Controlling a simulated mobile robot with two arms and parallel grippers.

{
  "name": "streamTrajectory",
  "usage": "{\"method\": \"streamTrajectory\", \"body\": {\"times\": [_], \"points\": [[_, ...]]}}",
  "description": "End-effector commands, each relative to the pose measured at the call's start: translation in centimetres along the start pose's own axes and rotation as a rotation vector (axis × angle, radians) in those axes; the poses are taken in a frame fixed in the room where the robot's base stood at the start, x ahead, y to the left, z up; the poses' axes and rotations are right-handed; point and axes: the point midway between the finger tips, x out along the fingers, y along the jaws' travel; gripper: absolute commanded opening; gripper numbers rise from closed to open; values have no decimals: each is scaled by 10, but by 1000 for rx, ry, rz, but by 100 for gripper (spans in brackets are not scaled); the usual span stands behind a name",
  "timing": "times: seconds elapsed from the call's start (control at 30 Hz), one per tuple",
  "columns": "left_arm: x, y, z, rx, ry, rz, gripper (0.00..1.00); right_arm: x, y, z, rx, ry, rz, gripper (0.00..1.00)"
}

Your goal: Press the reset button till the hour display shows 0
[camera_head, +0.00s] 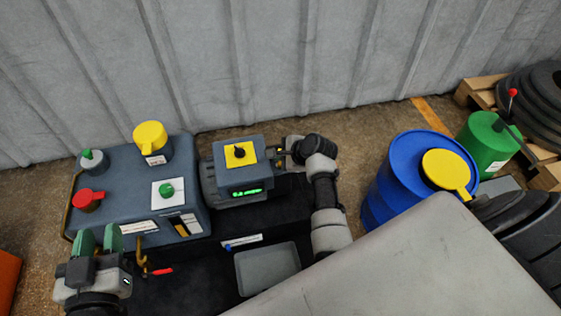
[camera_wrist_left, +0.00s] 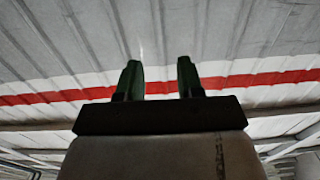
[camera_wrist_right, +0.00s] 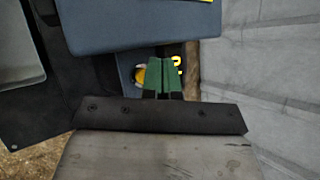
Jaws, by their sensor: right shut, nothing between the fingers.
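The blue-grey control box (camera_head: 238,178) has a yellow plate with a black knob (camera_head: 239,153) on top. Its hour display (camera_head: 246,192) glows green on the front; the digits are too small to read. I cannot make out which part is the reset button. My right gripper (camera_wrist_right: 162,62) is shut and empty, at the right side of the box. In the right wrist view its green fingertips are beside a round yellow-and-white part (camera_wrist_right: 140,76), partly hidden; I cannot tell whether they touch. My left gripper (camera_head: 98,239) is open and empty at the lower left, apart from the box.
A blue-grey machine housing (camera_head: 120,207) with yellow, red and green knobs stands left of the control box. A grey tray (camera_head: 267,269) lies in front. A blue barrel (camera_head: 391,184) and green drum (camera_head: 486,146) stand right. A corrugated wall (camera_head: 260,65) closes the back.

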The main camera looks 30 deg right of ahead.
Motion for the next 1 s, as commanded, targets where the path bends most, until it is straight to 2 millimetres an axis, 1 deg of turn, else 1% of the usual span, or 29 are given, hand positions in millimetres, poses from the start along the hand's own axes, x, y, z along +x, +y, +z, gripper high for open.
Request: {"method": "streamTrajectory", "body": {"times": [0.47,0.77,1.0], "points": [[-1,-1,5,1,-42,-3,37,-1,-1,1,0,0,0,0],[-10,-6,29,3,-249,-15,37,-7,-5,5,0,0,1,0],[-24,-10,49,3,-423,-25,37,-11,-8,8,1,0,1,0]]}}
